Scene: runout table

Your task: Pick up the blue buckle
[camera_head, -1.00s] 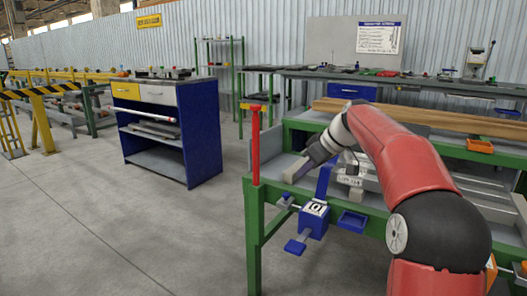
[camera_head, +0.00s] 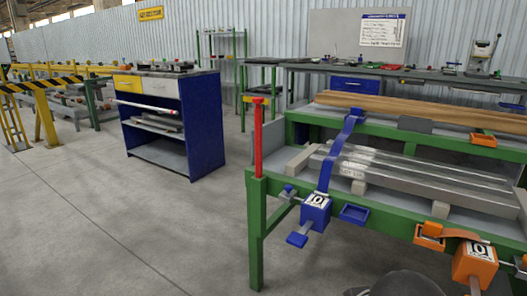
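The blue buckle (camera_head: 316,211) is a blue box with a white label marked 0, at the front left of the green runout table (camera_head: 256,215). A blue lever or pad (camera_head: 297,239) sticks out below it to the left. A blue strap (camera_head: 334,158) runs from the buckle up and back across the grey metal bars (camera_head: 400,172). The buckle hangs at the table's front edge, and nothing is holding it that I can see. My gripper is not in this view; only a dark rounded part, likely of my arm, shows at the bottom edge.
A red post (camera_head: 258,140) rises left of the buckle. A small blue tray (camera_head: 354,213) sits just right of it. An orange buckle (camera_head: 474,262) and orange strap are at the lower right. A blue cabinet (camera_head: 175,125) stands at left. The floor in front is clear.

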